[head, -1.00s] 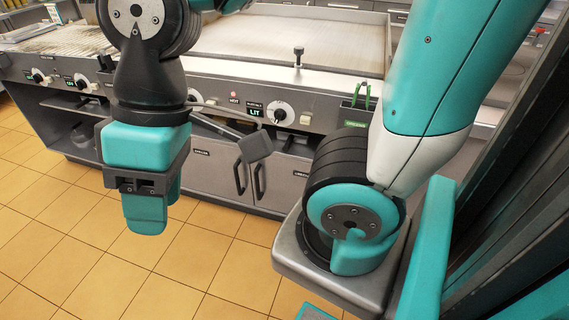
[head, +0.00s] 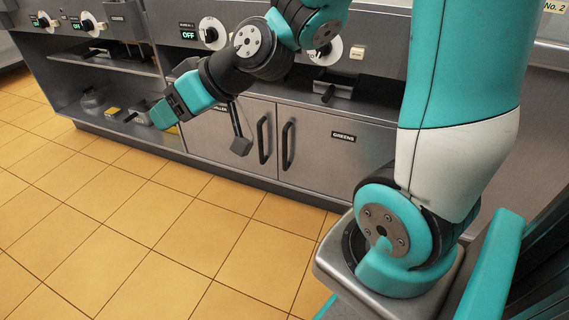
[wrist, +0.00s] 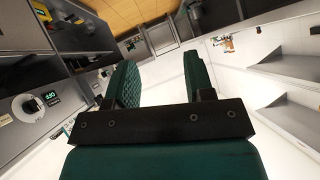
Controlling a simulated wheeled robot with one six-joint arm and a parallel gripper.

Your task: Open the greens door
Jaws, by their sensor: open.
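The greens door (head: 335,165) is the right one of two grey cabinet doors under the grill in the head view. It carries a dark GREENS label and looks shut. Its black vertical handle (head: 287,145) is near its left edge. My gripper (head: 162,112) is left of the doors, well apart from that handle, and points left and down. In the wrist view my gripper (wrist: 160,72) has its two green fingers spread with nothing between them. The greens door cannot be made out in the wrist view.
The neighbouring left door (head: 215,140) has its own black handle (head: 263,138). Open shelves (head: 105,95) are at the left. Control knobs (head: 212,33) line the panel above. The tiled floor (head: 150,230) in front is clear.

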